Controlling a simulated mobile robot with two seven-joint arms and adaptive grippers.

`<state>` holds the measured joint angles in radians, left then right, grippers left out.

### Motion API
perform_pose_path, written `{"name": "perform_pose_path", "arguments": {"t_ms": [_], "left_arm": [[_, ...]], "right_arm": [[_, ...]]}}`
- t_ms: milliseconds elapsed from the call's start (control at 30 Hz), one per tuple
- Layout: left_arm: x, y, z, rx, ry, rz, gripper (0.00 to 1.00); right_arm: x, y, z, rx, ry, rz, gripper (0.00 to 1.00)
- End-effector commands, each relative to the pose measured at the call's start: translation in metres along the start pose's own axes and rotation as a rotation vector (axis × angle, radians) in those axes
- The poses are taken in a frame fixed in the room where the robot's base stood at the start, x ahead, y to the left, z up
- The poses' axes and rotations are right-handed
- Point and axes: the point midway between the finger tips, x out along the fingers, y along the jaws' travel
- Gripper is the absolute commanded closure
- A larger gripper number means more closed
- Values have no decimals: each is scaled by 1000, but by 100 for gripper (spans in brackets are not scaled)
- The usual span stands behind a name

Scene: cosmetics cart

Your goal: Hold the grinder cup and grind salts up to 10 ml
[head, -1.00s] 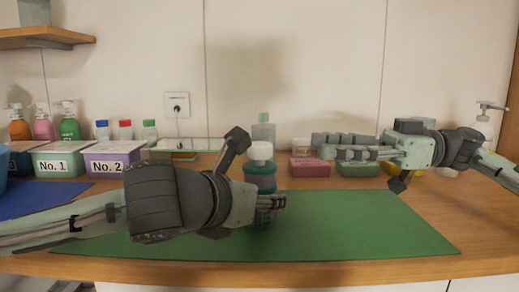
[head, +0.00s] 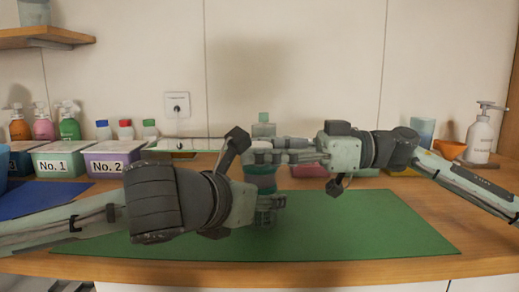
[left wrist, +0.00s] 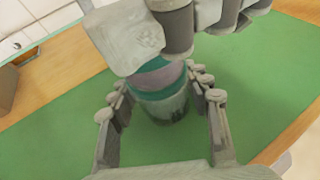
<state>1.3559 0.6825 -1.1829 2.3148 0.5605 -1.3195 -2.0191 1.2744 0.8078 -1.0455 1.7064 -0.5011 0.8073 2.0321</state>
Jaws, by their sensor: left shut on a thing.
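The grinder cup (head: 260,178) stands upright over the green mat (head: 350,235). It has a teal band and a clear lower part. My left gripper (head: 268,206) is shut on its lower part; in the left wrist view the grinder cup (left wrist: 160,105) sits between the left gripper's fingers (left wrist: 160,92). My right gripper (head: 268,151) is at the top of the grinder, its fingers covering the white cap. Whether these fingers are closed on the cap cannot be told. The salt level inside the cup is not readable.
Boxes No. 1 (head: 62,164) and No. 2 (head: 112,164) stand at the left behind a blue mat (head: 40,200). A pink-red box (head: 309,171) is behind the right gripper. A white pump bottle (head: 479,140) and orange bowl (head: 449,149) stand at the right. The green mat's right part is clear.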

Motion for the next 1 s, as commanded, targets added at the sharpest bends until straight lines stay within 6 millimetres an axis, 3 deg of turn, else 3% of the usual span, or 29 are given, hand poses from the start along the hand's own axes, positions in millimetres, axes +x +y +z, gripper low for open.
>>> {"name": "perform_pose_path", "arguments": {"t_ms": [167, 567, 1000], "left_arm": [[0, 0, 1, 0, -2, 0, 86], [0, 0, 1, 0, -2, 0, 86], [0, 0, 1, 1, -2, -1, 86]], "right_arm": [[0, 0, 0, 0, 0, 0, 48], [0, 0, 0, 0, 0, 0, 97], [0, 0, 0, -1, -6, 108, 98]]}}
